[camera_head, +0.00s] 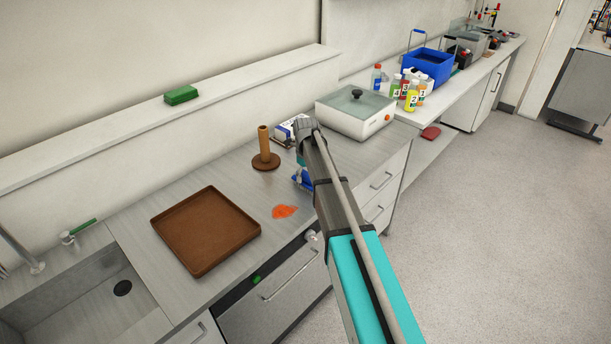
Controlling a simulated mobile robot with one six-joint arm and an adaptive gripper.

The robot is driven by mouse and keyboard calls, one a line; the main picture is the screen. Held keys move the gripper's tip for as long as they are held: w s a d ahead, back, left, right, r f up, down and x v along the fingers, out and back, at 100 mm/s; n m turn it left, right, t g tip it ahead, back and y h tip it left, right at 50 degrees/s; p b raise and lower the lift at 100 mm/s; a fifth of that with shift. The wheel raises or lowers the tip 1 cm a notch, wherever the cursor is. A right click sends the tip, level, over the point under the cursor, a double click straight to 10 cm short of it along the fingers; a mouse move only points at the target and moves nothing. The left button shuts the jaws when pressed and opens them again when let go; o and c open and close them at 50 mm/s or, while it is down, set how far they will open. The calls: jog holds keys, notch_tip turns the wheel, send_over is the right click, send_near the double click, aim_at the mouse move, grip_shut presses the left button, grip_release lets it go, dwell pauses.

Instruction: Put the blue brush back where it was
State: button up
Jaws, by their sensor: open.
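The blue brush (302,183) shows only in part on the grey counter, just right of the orange spill. My forearm hides its right side. My gripper (301,170) hangs at the end of my arm, above or beside the brush. It is mostly hidden behind my forearm and its fingertips are not clear. It is open, and I cannot tell whether it touches the brush.
An orange spill (284,211) lies near the counter's front edge. A brown tray (160,225), a wooden post on a round base (263,148) and a white appliance (338,118) surround it. Bottles (412,98) stand farther right. A sink (90,300) is at left.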

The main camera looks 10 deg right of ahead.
aim_at(306, 173)
notch_tip(306, 173, up, 12)
jog(key=p, duration=1.2)
jog(key=shift+r, duration=0.1)
dwell(0.7)
jog(key=s+n, duration=2.8)
jog(key=s, duration=0.1)
jog(key=shift+s+n, duration=0.15)
jog(key=shift+n, duration=0.25)
notch_tip(306, 173, down, 5)
jog(key=b, duration=0.4)
jog(key=shift+r+b, duration=0.1)
jog(key=shift+b, duration=0.25)
